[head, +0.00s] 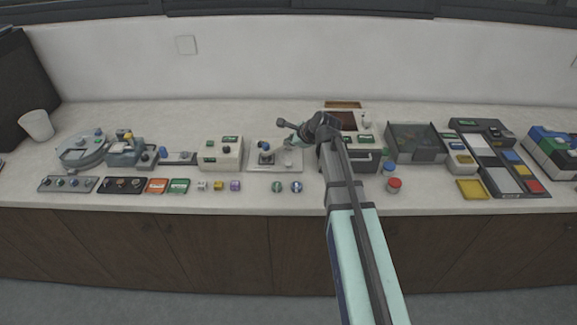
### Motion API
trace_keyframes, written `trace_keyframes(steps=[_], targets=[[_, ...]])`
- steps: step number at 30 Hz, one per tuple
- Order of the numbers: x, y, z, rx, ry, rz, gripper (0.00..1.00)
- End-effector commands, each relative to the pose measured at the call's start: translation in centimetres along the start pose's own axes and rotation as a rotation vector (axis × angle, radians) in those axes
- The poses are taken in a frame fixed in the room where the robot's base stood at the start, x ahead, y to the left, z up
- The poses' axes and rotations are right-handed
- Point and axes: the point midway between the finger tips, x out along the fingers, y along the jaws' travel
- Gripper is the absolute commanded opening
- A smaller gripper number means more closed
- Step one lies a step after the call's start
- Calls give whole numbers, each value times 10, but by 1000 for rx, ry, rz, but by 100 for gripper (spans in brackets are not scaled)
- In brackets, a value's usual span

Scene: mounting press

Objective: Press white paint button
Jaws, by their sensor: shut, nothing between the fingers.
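My arm reaches up from the bottom of the head view to the middle of the counter. My gripper (288,156) is at its far end, small and partly hidden by the wrist, over the metal plate (254,166) of the small press. It looks shut and empty. I cannot tell whether it touches anything. No button can be read as white paint at this size. A small whitish block (202,185) lies at the counter's front edge, left of my gripper. A cream control box (230,159) with green labels and dark knobs stands behind it.
Right of my arm are blue (389,168) and red-capped (394,185) jars, a grey tray (415,142) and a panel with coloured squares (497,160).

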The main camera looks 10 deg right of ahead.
Motion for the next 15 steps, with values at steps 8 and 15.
trace_keyframes(steps=[8, 15], targets=[[28, 21, -20, 0, 0, 0, 0], [44, 33, -32, 1, -1, 1, 0]])
